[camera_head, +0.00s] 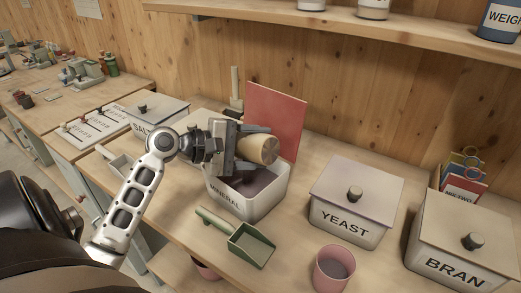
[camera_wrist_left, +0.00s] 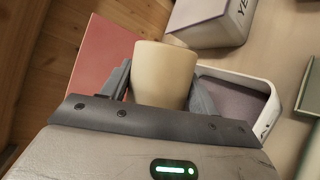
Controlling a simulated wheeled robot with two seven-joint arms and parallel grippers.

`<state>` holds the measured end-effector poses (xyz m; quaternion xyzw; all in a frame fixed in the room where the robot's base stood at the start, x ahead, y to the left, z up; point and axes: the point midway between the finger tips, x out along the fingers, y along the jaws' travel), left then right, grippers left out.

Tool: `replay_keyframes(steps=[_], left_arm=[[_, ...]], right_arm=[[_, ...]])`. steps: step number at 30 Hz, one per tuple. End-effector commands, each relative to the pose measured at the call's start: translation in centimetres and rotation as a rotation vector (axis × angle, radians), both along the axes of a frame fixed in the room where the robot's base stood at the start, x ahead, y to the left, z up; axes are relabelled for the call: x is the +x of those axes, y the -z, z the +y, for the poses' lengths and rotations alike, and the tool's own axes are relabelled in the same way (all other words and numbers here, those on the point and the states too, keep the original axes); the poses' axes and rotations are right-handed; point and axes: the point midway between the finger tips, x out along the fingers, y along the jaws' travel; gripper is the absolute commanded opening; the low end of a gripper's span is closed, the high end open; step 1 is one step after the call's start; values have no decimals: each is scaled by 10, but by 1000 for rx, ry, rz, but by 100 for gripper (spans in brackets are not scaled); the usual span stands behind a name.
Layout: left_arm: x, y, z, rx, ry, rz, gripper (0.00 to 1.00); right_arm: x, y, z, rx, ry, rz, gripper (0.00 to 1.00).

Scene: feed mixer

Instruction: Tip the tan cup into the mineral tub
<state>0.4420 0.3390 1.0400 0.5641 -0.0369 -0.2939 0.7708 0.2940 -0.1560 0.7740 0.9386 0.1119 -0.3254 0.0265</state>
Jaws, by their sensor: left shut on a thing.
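The tan cup (camera_head: 257,150) is held on its side above the mineral tub. My left gripper (camera_head: 258,143) is shut on it, with a finger on either side. In the left wrist view the cup (camera_wrist_left: 166,75) sits between the fingers of my gripper (camera_wrist_left: 160,90). The mineral tub (camera_head: 262,205) is open and white, with dark grey-brown material inside; its rim also shows in the left wrist view (camera_wrist_left: 240,77). I cannot see any contents of the cup or anything falling from it. My right gripper does not show in either view.
A red panel (camera_head: 275,118) stands behind the tub. A green scoop (camera_head: 248,243) lies in front of it, beside a pink cup (camera_head: 333,270). Lidded yeast (camera_head: 352,215) and bran (camera_head: 462,255) tubs stand at right, a salt tub (camera_head: 155,112) at left. A shelf (camera_head: 340,25) runs above.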

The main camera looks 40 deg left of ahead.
Motion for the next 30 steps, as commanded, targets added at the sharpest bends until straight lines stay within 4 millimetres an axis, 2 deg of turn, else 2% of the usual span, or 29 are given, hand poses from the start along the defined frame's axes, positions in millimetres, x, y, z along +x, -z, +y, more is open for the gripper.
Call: replay_keyframes(steps=[3,9,30], left_arm=[[0,-4,5,-116,0,5,34],[0,-7,11,-230,3,10,34],[0,-8,11,-254,4,11,34]], right_arm=[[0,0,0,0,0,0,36],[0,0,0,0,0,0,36],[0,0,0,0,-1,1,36]])
